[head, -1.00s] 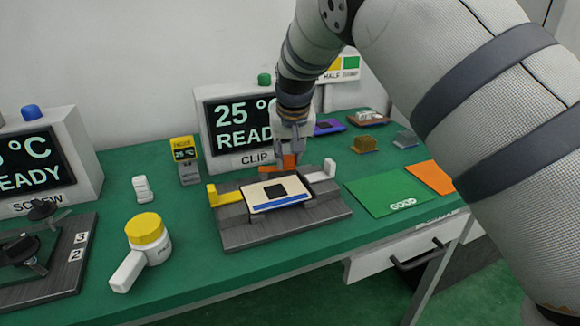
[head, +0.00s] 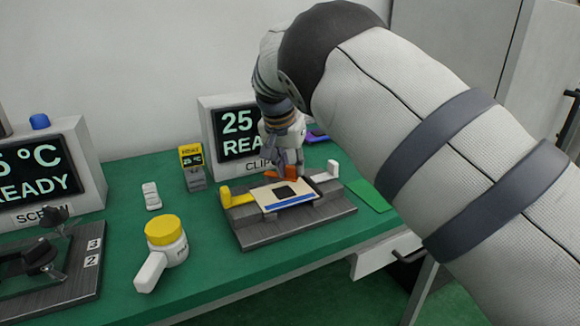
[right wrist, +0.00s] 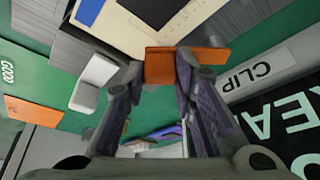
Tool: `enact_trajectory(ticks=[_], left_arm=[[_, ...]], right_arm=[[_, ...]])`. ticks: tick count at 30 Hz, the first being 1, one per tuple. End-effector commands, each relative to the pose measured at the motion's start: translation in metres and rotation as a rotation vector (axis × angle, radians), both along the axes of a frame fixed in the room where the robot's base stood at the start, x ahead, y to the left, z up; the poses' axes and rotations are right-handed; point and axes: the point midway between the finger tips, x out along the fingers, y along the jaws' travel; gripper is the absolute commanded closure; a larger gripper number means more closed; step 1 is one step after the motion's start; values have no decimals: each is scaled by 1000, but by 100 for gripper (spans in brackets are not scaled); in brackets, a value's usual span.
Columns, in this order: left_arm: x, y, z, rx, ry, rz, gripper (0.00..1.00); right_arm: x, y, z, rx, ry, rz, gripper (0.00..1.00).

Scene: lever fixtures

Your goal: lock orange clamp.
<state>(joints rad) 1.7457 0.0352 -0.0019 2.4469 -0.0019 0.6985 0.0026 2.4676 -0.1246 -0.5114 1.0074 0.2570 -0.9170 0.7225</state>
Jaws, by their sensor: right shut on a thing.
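The orange clamp (head: 280,174) sits at the back edge of the grey fixture (head: 290,224), behind a cream board (head: 285,192) with a dark square and a blue strip. In the right wrist view the orange clamp (right wrist: 180,66) lies between the fingertips of my right gripper, partly hidden by them. In the head view my right gripper (head: 289,165) comes down from above and behind the fixture, shut on the orange clamp. A yellow clamp (head: 238,199) is at the fixture's left and a white clamp (head: 332,169) at its right. My left gripper is not in view.
The CLIP display box (head: 225,105) stands close behind the fixture. A green mat (head: 367,195) lies right.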

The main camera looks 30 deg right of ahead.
Motion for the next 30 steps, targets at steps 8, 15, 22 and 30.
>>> enact_trajectory(ticks=[8,15,22,30], left_arm=[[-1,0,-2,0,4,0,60],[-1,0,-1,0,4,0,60],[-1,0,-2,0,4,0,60],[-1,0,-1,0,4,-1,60]], right_arm=[[0,0,-1,0,2,-34,100],[-1,0,-1,1,2,-36,100],[0,0,-1,1,2,-35,55],[0,1,2,0,0,-32,55]])
